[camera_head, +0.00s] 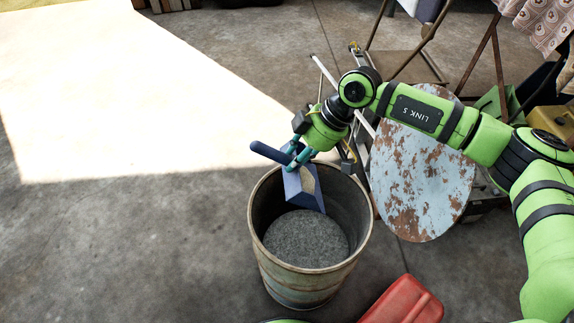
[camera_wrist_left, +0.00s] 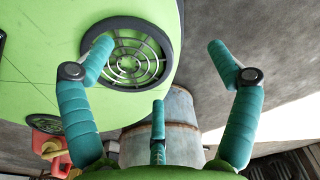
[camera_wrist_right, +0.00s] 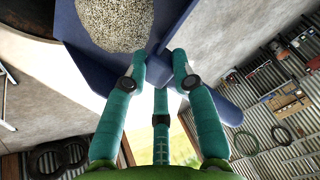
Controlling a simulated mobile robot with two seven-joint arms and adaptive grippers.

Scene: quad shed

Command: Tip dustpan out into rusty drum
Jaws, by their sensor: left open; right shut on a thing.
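The blue dustpan (camera_head: 303,192) hangs tilted over the mouth of the rusty drum (camera_head: 308,283), its lip pointing down inside the rim. A pale, grainy heap (camera_head: 308,180) lies in the pan; it also shows in the right wrist view (camera_wrist_right: 116,22). My right gripper (camera_head: 296,158) is shut on the dustpan near its handle (camera_head: 268,152). Grey material (camera_head: 306,239) covers the inside bottom of the drum. My left gripper (camera_wrist_left: 160,60) is open and empty. It shows only in the left wrist view, with the drum's side (camera_wrist_left: 181,120) beyond it.
A red container (camera_head: 404,301) stands right of the drum at the front. A round table top with peeling paint (camera_head: 422,178) leans behind the drum, near a folding chair (camera_head: 405,62). The concrete floor left of the drum is clear, with a bright sunlit patch (camera_head: 120,90).

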